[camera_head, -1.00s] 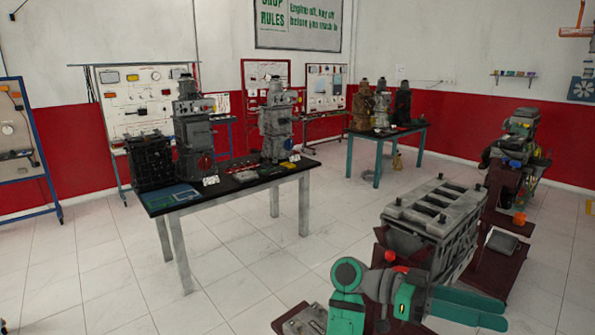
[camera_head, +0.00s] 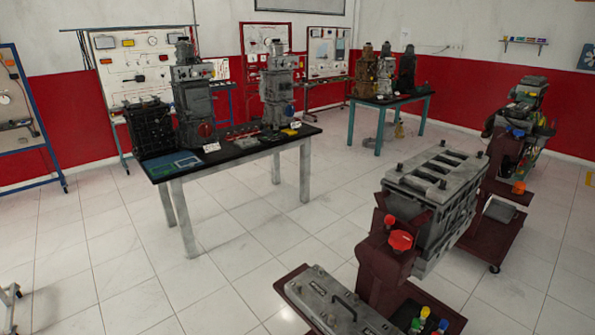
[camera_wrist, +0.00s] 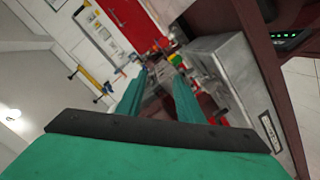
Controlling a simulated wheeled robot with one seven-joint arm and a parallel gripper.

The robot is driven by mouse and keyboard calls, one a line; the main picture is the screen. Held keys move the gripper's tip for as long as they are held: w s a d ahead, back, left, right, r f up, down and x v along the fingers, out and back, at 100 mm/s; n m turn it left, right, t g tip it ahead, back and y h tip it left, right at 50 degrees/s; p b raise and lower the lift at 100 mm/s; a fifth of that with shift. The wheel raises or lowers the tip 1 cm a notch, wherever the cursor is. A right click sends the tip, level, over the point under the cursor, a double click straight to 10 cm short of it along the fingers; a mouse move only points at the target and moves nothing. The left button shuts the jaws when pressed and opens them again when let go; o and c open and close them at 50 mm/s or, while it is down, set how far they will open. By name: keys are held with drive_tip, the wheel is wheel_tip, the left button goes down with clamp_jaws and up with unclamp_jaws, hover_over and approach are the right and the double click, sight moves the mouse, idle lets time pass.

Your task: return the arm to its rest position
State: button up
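My gripper (camera_wrist: 159,70) shows in the wrist view as two teal fingers reaching out from a dark bar. There is a gap between the fingers and nothing is held in it. The arm and gripper do not show in the head view. In the wrist view a grey metal box (camera_wrist: 228,75) on a dark red frame lies just right of the fingers. A small yellow-green part (camera_wrist: 177,60) shows close to the right fingertip; I cannot tell whether they touch.
A grey engine block (camera_head: 435,185) on a dark red stand is at the near right. A grey control box (camera_head: 335,305) lies low in front of it. A black-topped table (camera_head: 235,180) bears several engines. Floor (camera_head: 245,230) between table and stand is clear.

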drive_tip(key=s+a+f+n+t+y, duration=0.2)
drive_tip(key=s+a+f+y, duration=0.2)
drive_tip(key=s+a, duration=0.35)
drive_tip(key=s+a+f+n+t+y, duration=0.1)
drive_tip(key=s+a+f+n+y, duration=0.1)
drive_tip(key=s+a+f+y, duration=0.45)
drive_tip(key=s+a+r+m+t+y, duration=0.1)
drive_tip(key=s+a+r, duration=0.4)
drive_tip(key=s, duration=0.3)
drive_tip(key=s+a+r+m+t+y, duration=0.1)
drive_tip(key=s+a+r, duration=0.4)
drive_tip(key=s+r, duration=0.3)
drive_tip(key=shift+v, duration=0.8)
drive_tip(key=shift+r, duration=0.1)
